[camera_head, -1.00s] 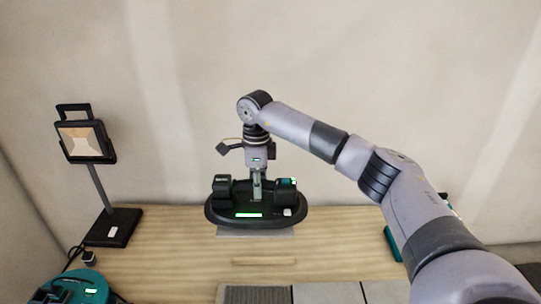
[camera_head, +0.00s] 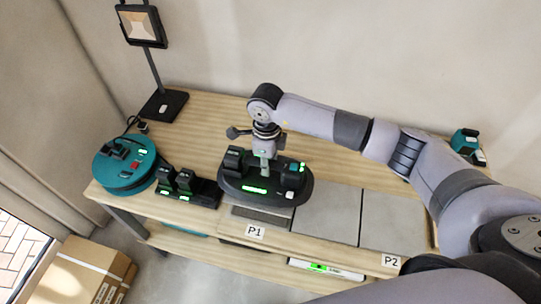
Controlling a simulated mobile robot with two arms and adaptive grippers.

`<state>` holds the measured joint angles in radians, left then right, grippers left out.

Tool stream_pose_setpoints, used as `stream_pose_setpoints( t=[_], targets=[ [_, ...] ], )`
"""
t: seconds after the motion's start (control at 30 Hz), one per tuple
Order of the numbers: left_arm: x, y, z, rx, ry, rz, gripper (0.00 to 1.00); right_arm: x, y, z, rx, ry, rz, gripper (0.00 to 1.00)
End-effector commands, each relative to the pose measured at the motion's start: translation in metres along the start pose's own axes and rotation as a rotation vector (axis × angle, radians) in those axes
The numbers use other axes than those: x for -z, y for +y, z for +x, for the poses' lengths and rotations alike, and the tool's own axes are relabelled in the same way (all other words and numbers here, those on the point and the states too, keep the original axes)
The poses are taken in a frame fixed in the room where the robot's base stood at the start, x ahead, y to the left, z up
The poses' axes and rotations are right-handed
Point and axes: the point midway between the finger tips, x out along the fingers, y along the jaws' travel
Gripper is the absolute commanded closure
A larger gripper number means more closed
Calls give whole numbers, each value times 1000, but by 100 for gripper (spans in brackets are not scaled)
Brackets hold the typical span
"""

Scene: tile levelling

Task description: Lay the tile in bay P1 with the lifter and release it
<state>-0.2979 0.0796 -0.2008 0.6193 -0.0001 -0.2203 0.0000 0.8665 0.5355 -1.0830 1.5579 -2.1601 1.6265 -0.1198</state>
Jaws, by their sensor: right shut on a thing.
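My right gripper (camera_head: 265,166) comes in from the right and is shut on the handle of the lifter. The lifter (camera_head: 228,189) is a black oval device with two raised black blocks and green lights. A thin grey edge, seemingly the tile (camera_head: 268,212), shows below the lifter's front rim; the rest is hidden. The dark ribbed bay P1 (camera_head: 256,222) lies just in front, with the label P1 (camera_head: 255,231). I cannot tell whether the tile touches the bay. My left gripper is not in view.
Grey tiles (camera_head: 327,213) lie right of the lifter, with the label P2 (camera_head: 391,261). Left are a black charger-like unit (camera_head: 206,192) and a teal reel (camera_head: 125,172). A lamp (camera_head: 144,25) stands behind. Cardboard boxes (camera_head: 88,272) stand on the floor.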

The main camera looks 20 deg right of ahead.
Motion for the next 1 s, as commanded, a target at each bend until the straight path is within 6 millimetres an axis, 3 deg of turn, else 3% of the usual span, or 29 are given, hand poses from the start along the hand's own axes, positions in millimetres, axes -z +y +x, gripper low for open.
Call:
stream_pose_setpoints(
  t=[1.0],
  targets=[
    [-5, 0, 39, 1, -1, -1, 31, -2, -1, 66, 1, -6, -2, 100]
  ],
)
